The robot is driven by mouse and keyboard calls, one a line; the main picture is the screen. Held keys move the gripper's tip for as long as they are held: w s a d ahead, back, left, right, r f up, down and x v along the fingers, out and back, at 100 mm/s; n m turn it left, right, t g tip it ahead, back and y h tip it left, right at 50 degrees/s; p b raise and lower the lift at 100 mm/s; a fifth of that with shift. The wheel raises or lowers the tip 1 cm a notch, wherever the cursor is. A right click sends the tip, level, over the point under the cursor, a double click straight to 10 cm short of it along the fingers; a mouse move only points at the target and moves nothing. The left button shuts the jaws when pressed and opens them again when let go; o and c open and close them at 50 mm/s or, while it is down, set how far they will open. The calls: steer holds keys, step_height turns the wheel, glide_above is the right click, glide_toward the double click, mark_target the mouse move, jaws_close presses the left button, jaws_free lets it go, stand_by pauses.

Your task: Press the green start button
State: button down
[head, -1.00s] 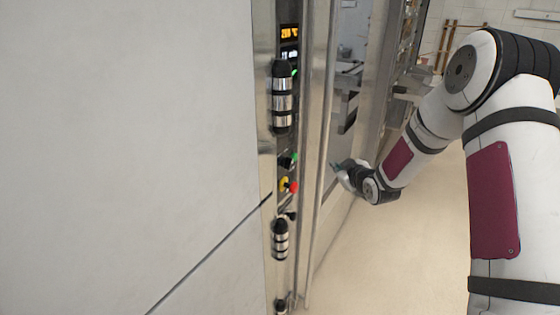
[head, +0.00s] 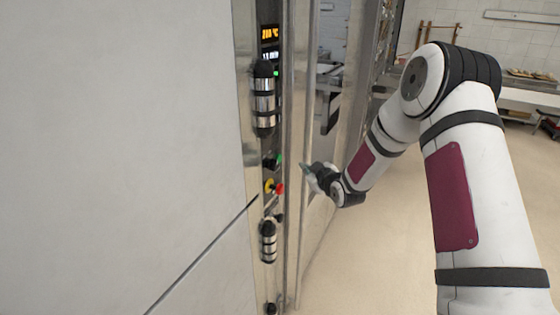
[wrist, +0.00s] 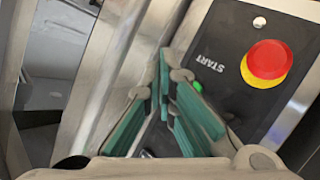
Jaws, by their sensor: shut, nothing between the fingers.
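The green start button (wrist: 196,86) shows in the wrist view beside the word START on a black panel (wrist: 228,50). It is partly covered by a fingertip. In the head view the green button (head: 280,158) stands out from the narrow control strip, above the red and yellow stop button. My gripper (head: 305,168) is shut and empty, to the right of the button, with a visible gap in that picture. In the wrist view the teal fingers of my gripper (wrist: 166,78) come together just left of the button. I cannot tell whether they touch it.
A red emergency stop on a yellow base (wrist: 267,62) sits close to the start button. A tall steel post (head: 293,120) stands between panel and gripper in the head view. A large pale panel (head: 120,130) fills the left. The floor (head: 375,260) at right is clear.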

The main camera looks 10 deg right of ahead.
steer(key=shift+w+a+b, duration=0.4)
steer(key=shift+w+a, duration=0.4)
steer(key=shift+a, duration=0.3)
steer(key=shift+w+a+b, duration=0.35)
steer(key=shift+w+a, duration=0.45)
steer(key=shift+a, duration=0.3)
steer(key=shift+a, duration=0.1)
steer(key=shift+w+a, duration=0.2)
steer(key=shift+w, duration=0.05)
steer(key=shift+w+a+b, duration=0.25)
steer(key=shift+a+b, duration=0.05)
steer(key=shift+a, duration=0.1)
stand_by(0.5)
steer(key=shift+s+d, duration=0.1)
stand_by(0.4)
steer(key=shift+s+d+p, duration=0.35)
steer(key=shift+s+d, duration=0.1)
steer(key=shift+d, duration=0.15)
steer(key=shift+d, duration=0.1)
steer(key=shift+s+d+p, duration=0.45)
steer(key=shift+s+d, duration=0.3)
steer(key=shift+d, duration=0.2)
steer(key=shift+s+d+p, duration=0.4)
steer(key=shift+s+d, duration=0.3)
steer(key=shift+d, duration=0.25)
